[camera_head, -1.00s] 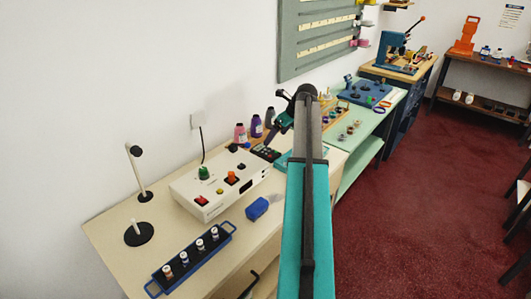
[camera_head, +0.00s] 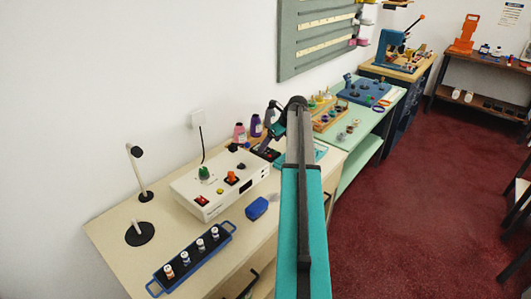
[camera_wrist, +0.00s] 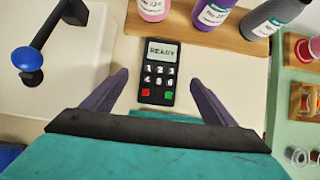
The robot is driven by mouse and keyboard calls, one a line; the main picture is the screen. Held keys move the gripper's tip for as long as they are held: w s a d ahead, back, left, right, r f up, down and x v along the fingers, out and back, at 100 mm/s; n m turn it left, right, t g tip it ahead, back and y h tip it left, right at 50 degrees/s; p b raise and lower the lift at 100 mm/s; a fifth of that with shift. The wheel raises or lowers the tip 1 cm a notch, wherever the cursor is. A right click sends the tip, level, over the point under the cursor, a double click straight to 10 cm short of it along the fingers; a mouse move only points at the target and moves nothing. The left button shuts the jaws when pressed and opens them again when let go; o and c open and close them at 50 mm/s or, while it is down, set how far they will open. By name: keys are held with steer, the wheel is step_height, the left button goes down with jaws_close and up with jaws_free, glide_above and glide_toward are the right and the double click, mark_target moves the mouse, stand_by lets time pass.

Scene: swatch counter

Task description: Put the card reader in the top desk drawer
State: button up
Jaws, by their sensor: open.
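The card reader (camera_wrist: 159,70) is a black handset with a lit READY screen, a keypad and red and green keys. It lies on the pale desk (camera_head: 118,222), face up, and shows small and dark in the head view (camera_head: 265,153). My gripper (camera_wrist: 159,78) is open and empty above it, with one purple-grey finger on each side of the reader in the wrist view. The fingers look apart from it. In the head view, dark handles (camera_head: 251,279) show at the desk's front edge; the drawer fronts are mostly hidden.
A white control box (camera_head: 218,187) with coloured knobs stands left of the reader. Several bottles stand behind it on a wooden strip (camera_wrist: 205,30). A blue block (camera_head: 257,208) and a blue vial rack (camera_head: 191,260) lie nearer. A green counter (camera_head: 350,145) adjoins on the right.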

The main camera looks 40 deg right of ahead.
mark_target(267, 151)
steer(key=shift+p+x, duration=0.95)
steer(key=shift+x, duration=1.55)
steer(key=shift+c, duration=0.5)
steer(key=c, duration=1.4)
steer(key=shift+r, duration=0.2)
steer(key=shift+r+b, duration=1.35)
steer(key=shift+r, duration=3.5)
